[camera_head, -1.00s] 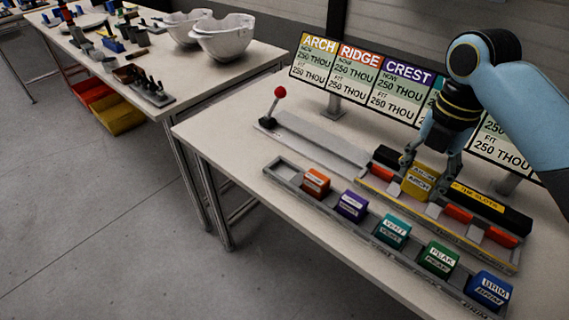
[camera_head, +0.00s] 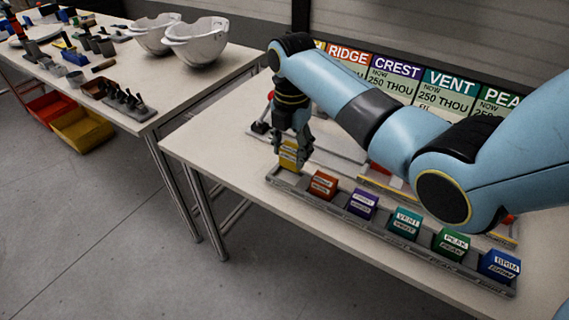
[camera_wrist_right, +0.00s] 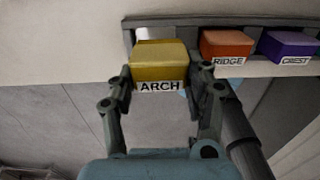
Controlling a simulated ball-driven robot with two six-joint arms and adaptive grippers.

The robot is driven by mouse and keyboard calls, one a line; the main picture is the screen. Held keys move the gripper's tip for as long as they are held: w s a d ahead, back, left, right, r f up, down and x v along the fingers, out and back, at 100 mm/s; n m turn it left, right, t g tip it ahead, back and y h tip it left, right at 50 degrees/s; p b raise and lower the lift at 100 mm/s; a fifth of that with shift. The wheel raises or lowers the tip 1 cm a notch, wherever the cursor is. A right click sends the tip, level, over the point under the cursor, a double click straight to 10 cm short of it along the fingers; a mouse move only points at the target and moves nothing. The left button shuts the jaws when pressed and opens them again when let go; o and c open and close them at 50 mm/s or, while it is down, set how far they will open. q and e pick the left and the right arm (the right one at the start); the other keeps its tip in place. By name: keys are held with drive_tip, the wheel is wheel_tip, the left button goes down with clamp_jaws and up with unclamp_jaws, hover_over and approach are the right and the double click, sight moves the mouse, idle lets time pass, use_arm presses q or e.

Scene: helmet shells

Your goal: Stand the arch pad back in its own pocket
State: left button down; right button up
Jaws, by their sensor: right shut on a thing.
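The yellow arch pad (camera_head: 289,156) is in my right gripper (camera_head: 293,143), upright at the left end of the grey pocket tray (camera_head: 333,208). In the right wrist view the pad (camera_wrist_right: 159,62) sits between the two fingers of my right gripper (camera_wrist_right: 160,80), its ARCH label facing the camera. The tray's end pocket shows partly behind it; I cannot tell whether the pad touches the pocket floor. My left gripper is out of view.
The orange ridge (camera_head: 323,185), purple crest (camera_head: 362,204), teal vent (camera_head: 405,222), green peak (camera_head: 450,243) and blue brim (camera_head: 499,265) pads stand in the tray. My right arm hides much of the long fixture and sign board (camera_head: 397,84). Bare table lies left of the tray.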

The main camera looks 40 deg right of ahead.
sight(287, 167)
drive_tip(key=shift+w+a+f, duration=0.3)
drive_tip(key=shift+f, duration=2.05)
drive_tip(key=shift+f, duration=0.1)
drive_tip(key=o, duration=1.1)
wheel_tip(287, 167, up, 12)
drive_tip(key=shift+r+p, duration=0.15)
drive_tip(key=shift+p, duration=0.15)
